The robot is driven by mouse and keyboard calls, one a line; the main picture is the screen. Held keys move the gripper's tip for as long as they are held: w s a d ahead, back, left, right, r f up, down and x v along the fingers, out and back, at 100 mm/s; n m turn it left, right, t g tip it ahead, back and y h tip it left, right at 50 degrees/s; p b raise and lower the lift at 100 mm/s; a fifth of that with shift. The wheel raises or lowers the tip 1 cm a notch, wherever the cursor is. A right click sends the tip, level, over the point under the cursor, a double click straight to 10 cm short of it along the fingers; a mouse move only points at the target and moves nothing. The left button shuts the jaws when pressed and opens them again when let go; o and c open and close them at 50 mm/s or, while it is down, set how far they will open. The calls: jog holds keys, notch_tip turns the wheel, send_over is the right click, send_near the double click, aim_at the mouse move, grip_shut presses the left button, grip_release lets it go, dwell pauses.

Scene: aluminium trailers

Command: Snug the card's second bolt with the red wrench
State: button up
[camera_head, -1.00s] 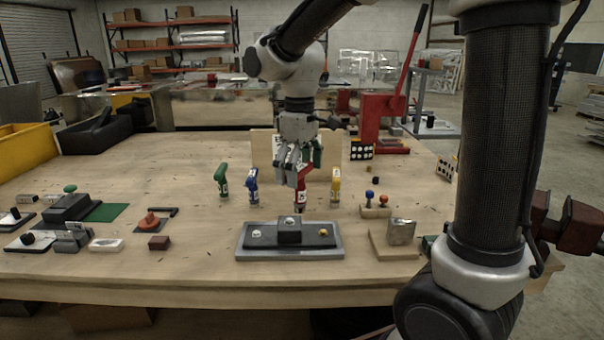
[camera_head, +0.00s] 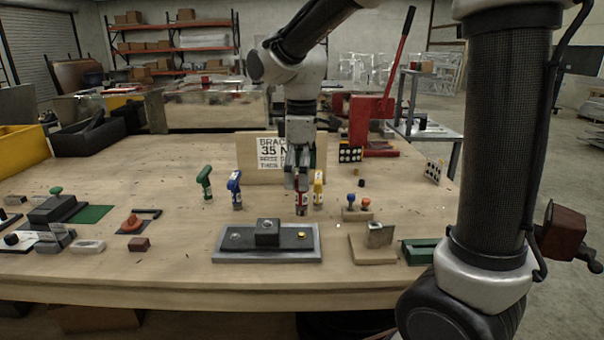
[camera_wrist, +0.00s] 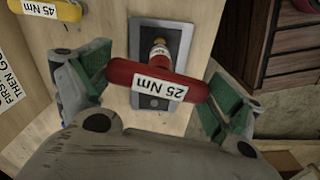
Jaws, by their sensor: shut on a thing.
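The red wrench (camera_head: 302,203), labelled 25 Nm, stands upright in my gripper (camera_head: 300,180). In the wrist view, its red handle (camera_wrist: 150,80) lies between my green-padded fingers (camera_wrist: 160,92), with a pad at each end. Its lower end overlaps a grey plate there, and I cannot tell how far above it is. The card (camera_head: 271,150) stands upright behind; "35 N" is readable, the rest partly hidden by my gripper. The grey bolt fixture (camera_head: 222,254) lies nearer the front, with a pale bolt (camera_head: 235,237) at left and a brass-coloured bolt (camera_head: 301,236) at right.
The yellow wrench (camera_head: 319,188) is close behind and right of the red one; its label reads 45 Nm in the wrist view (camera_wrist: 48,8). Blue (camera_head: 235,188) and green (camera_head: 205,184) wrenches stand left. A wooden block (camera_head: 372,246) sits right of the fixture.

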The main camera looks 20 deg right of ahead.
aim_at(301, 199)
jog(key=shift+f, duration=0.1)
jog(key=shift+f, duration=3.2)
jog(key=m, duration=0.6)
jog(key=shift+m, duration=0.3)
jog(key=m, duration=0.4)
jog(key=shift+m, duration=0.4)
jog(key=m, duration=0.4)
jog(key=shift+m, duration=0.3)
jog(key=m, duration=0.5)
jog(key=shift+f, duration=0.1)
jog(key=shift+r, duration=3.4)
